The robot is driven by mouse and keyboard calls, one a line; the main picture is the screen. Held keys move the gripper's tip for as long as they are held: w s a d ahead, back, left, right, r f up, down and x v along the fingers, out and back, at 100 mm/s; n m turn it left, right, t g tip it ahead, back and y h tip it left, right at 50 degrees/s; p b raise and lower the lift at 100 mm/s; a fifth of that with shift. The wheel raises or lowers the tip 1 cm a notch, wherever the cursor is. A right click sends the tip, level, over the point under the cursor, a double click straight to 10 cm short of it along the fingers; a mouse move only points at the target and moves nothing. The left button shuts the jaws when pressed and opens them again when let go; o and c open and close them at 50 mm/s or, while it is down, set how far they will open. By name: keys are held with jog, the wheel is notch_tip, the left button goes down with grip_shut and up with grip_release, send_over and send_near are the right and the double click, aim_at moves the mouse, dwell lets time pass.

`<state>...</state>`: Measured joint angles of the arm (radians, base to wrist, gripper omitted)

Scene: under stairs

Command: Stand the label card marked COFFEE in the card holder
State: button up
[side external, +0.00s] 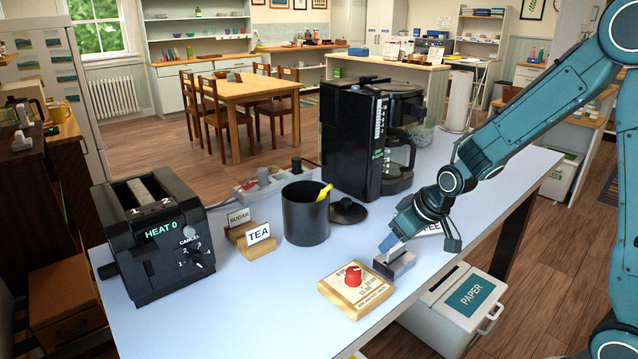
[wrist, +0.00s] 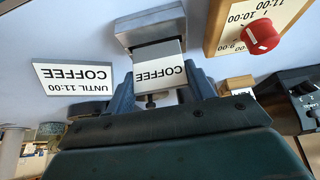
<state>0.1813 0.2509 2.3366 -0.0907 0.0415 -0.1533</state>
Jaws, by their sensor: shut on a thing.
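My gripper (side external: 393,243) is shut on a small white card marked COFFEE (wrist: 160,72), which reads upside down in the wrist view. A grey metal card holder (side external: 402,264) sits on the table right below my gripper; it also shows in the wrist view (wrist: 150,27). The card's far edge meets or overlaps the holder's near side in the wrist view; I cannot tell whether it is in the slot. A second card, marked COFFEE UNTIL 11:00 (wrist: 73,80), is beside the holder. In the side view that card (side external: 432,229) is partly hidden behind my gripper.
A wooden block with a red knob (side external: 354,277) stands just left of the holder. SUGAR (side external: 239,218) and TEA (side external: 258,233) cards stand further left, near a black canister (side external: 305,213). A toaster (side external: 155,232) and coffee machine (side external: 352,140) are on the table. The front edge is close.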

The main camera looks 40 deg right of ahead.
jog(key=shift+f, duration=0.85)
dwell(0.6)
jog(key=o, duration=1.2)
jog(key=shift+c, duration=0.2)
jog(key=shift+o, duration=0.4)
jog(key=o, duration=0.4)
jog(key=shift+r, duration=3)
